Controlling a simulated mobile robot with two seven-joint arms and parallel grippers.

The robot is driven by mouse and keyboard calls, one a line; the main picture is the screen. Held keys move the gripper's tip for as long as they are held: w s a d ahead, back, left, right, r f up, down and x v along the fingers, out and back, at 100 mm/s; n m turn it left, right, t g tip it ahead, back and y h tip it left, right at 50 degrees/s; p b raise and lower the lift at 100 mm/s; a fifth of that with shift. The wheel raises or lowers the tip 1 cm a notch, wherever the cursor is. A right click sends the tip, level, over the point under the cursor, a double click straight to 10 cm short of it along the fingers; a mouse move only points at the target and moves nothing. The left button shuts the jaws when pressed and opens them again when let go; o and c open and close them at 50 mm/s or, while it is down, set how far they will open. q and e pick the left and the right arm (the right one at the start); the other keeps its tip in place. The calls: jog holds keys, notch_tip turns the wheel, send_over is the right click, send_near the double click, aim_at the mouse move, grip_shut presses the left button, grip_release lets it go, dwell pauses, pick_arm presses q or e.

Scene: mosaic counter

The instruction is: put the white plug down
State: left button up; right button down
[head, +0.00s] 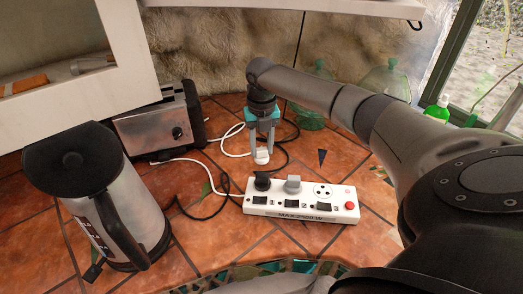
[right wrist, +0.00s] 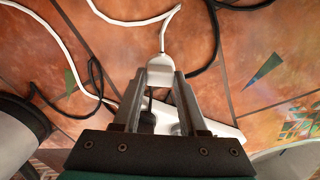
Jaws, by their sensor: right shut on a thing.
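The white plug (head: 261,156) is between the fingertips of my right gripper (head: 263,148), just behind the power strip in the head view. In the right wrist view my right gripper (right wrist: 158,82) is shut on the white plug (right wrist: 160,64), and a white cord runs from the plug's far end. I cannot tell whether the plug touches the counter. The white power strip (head: 305,209) lies on the tiled counter with a black plug (head: 262,181) and a grey plug (head: 292,184) in it. My left gripper is not in view.
A kettle (head: 130,208) stands at the left and a toaster (head: 165,125) behind it. White (head: 200,164) and black cords (head: 212,193) cross the counter near the strip. Green bottles (head: 384,82) stand at the back right. Bare tiles lie right of the plug.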

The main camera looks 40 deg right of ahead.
aim_at(261, 149)
jog(key=shift+f, duration=0.65)
jog(key=shift+f, duration=0.1)
jog(key=shift+c, duration=2.2)
grip_release()
jog(key=shift+f, duration=0.1)
notch_tip(261, 149, up, 8)
jog(key=shift+f+p, duration=0.1)
jog(key=shift+p, duration=0.4)
jog(key=shift+a, duration=0.1)
